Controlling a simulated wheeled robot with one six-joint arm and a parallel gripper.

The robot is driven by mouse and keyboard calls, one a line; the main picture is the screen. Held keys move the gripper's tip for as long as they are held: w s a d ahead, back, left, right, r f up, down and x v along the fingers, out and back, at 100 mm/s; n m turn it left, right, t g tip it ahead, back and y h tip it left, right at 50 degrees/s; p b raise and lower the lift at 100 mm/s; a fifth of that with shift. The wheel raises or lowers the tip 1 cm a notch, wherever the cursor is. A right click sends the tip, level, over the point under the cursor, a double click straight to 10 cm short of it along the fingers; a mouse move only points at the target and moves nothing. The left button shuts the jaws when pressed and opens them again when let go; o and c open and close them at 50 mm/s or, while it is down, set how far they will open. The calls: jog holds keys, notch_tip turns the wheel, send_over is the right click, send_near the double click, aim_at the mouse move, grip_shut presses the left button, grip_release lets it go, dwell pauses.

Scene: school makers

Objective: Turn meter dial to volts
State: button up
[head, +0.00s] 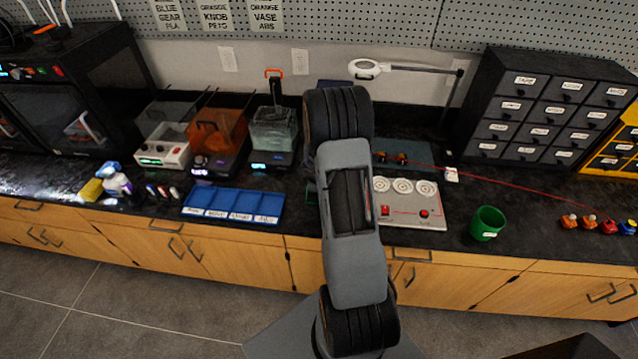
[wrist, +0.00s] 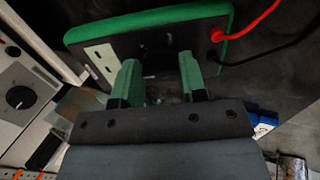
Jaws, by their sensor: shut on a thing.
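The meter (wrist: 207,22) fills the upper middle of the wrist view, with a dark face, a green rim and a pale panel (wrist: 99,60) on its left part. A red lead (wrist: 245,25) and a black lead (wrist: 270,52) run from its right side. My gripper (wrist: 160,78) has its two green fingers against the meter's face, shut on the meter dial. The dial is dark and mostly hidden between the fingers, so its setting cannot be read. In the head view my arm hides the gripper and nearly all of the meter.
A white panel with round dials (head: 412,213) stands right of my arm, and a blue divided tray (head: 233,204) lies left. A green cup (head: 487,223) stands farther right. A thin red line crosses the black worktop. A magnifier lamp (head: 367,69) stands behind.

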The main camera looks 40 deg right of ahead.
jog(key=c, duration=0.3)
jog(key=m+b, duration=0.1)
jog(key=m, duration=0.1)
jog(key=m+b, duration=0.1)
jog(key=b, duration=0.1)
jog(key=m+b, duration=0.2)
jog(key=shift+f+m, duration=0.25)
jog(key=shift+m, duration=0.05)
jog(key=m+b, duration=0.4)
jog(key=shift+a+m+b, duration=0.1)
jog(key=shift+m+b, duration=0.2)
jog(key=shift+b, duration=0.1)
jog(key=shift+r+m+b, duration=0.1)
jog(key=shift+m+b, duration=0.6)
jog(key=shift+b, duration=0.05)
jog(key=shift+r, duration=0.1)
